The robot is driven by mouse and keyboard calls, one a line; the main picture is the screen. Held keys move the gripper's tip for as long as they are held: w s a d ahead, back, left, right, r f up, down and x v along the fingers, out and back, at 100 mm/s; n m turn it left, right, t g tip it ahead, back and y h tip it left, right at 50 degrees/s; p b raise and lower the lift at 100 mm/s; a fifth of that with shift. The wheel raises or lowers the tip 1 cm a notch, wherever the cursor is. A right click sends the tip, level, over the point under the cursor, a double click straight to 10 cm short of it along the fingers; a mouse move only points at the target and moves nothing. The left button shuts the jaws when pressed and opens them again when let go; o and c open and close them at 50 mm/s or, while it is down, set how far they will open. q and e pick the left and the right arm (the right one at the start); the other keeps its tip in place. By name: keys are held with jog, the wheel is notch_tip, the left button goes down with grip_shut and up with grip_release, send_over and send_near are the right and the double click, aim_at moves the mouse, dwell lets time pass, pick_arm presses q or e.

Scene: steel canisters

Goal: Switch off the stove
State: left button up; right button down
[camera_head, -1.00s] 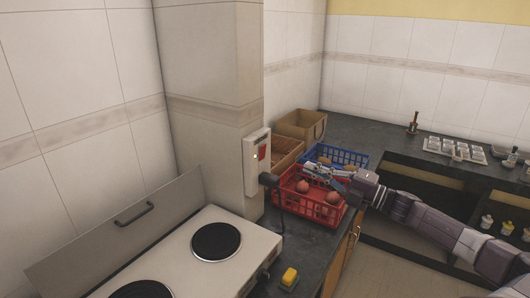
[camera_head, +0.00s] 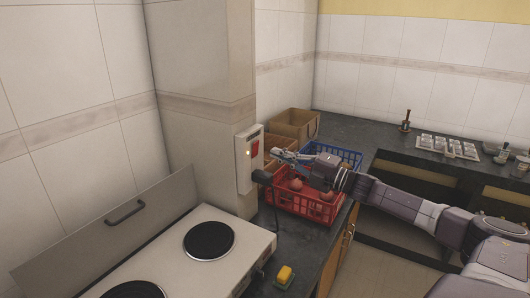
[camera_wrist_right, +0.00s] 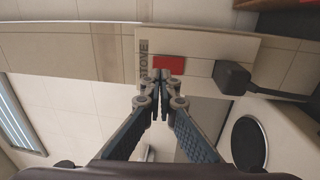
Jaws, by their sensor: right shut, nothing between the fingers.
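The stove (camera_head: 165,262) is a light metal unit with two dark round plates at the lower left of the head view. A white wall switch box (camera_head: 243,162) with a red switch (camera_head: 255,149) and a small lit light is on the pillar beside it. In the right wrist view the red switch (camera_wrist_right: 169,63) lies just beyond the fingertips, beside lettering on the box. My right gripper (camera_head: 275,154) is shut and empty, close in front of the box; its fingertips (camera_wrist_right: 162,76) point at the switch. Contact cannot be told. My left gripper is not in view.
A black plug (camera_wrist_right: 232,77) with a cable sits in the box. A red crate (camera_head: 310,208) and a blue crate (camera_head: 350,158) stand below and behind my right arm. A cardboard box (camera_head: 296,125) is behind. A yellow sponge (camera_head: 285,274) lies on the counter.

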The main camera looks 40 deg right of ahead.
aim_at(256, 145)
jog(key=shift+b+x, duration=0.4)
jog(key=shift+x, duration=2.1)
jog(key=shift+w+a+r+g+p, duration=0.1)
jog(key=shift+w+r+g+p, duration=0.3)
jog(key=shift+p, duration=0.45)
jog(key=shift+s+f, duration=0.15)
jog(key=shift+f, duration=0.1)
